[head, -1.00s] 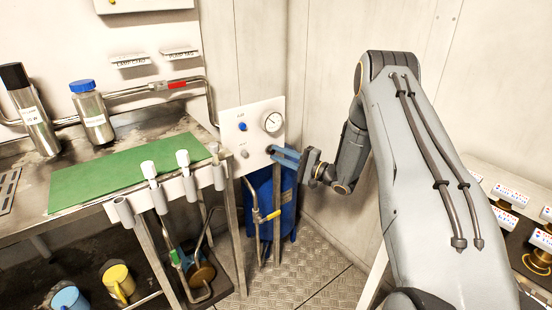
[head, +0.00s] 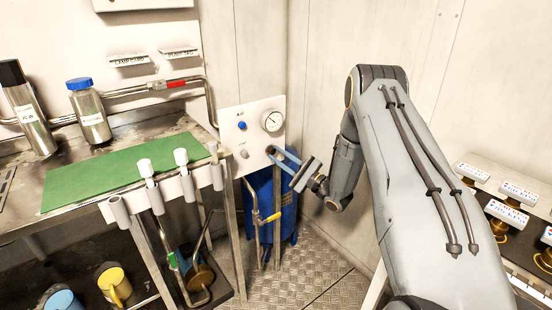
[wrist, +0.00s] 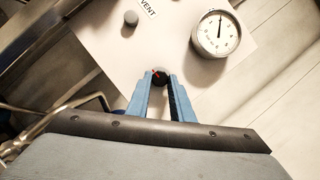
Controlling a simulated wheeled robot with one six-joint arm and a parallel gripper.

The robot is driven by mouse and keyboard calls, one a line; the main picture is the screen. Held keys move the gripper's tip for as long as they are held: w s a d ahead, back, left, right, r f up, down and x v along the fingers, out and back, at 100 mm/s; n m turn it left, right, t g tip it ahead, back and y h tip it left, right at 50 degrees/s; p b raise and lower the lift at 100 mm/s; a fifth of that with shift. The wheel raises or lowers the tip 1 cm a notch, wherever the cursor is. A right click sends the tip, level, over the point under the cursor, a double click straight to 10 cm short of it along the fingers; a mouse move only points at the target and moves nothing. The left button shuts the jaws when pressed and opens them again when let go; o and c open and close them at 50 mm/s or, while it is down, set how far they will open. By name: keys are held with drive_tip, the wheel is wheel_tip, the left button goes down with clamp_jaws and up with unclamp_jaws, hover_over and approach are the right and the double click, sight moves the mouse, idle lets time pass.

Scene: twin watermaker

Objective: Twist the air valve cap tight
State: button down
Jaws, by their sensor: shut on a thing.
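A small dark round cap (wrist: 160,76) with a red mark sits on the white panel (wrist: 100,55), in the wrist view just below the gauge's level. My gripper (wrist: 160,84) has its two blue fingers on either side of the cap and is shut on it. In the head view my gripper (head: 273,152) reaches the panel (head: 232,139) from the right, its fingertips at the panel's lower right. The cap is mostly hidden there by the fingertips. I cannot tell how tight the cap is.
A round gauge (head: 272,122), a blue knob (head: 241,125) and a grey knob (head: 244,154) are on the panel. A blue tank (head: 285,205) stands below. A workbench with a green mat (head: 110,175) is at the left. Walls are close behind and right.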

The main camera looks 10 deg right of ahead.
drive_tip(key=shift+a+f, duration=0.2)
drive_tip(key=c, duration=1.6)
unclamp_jaws()
drive_tip(key=shift+a, duration=0.1)
drive_tip(key=shift+o, duration=0.2)
drive_tip(key=shift+r, duration=0.1)
drive_tip(key=shift+d, duration=0.25)
drive_tip(key=b+v, duration=0.1)
drive_tip(key=v, duration=0.6)
drive_tip(key=shift+s+d, duration=0.15)
drive_tip(key=shift+s, duration=0.2)
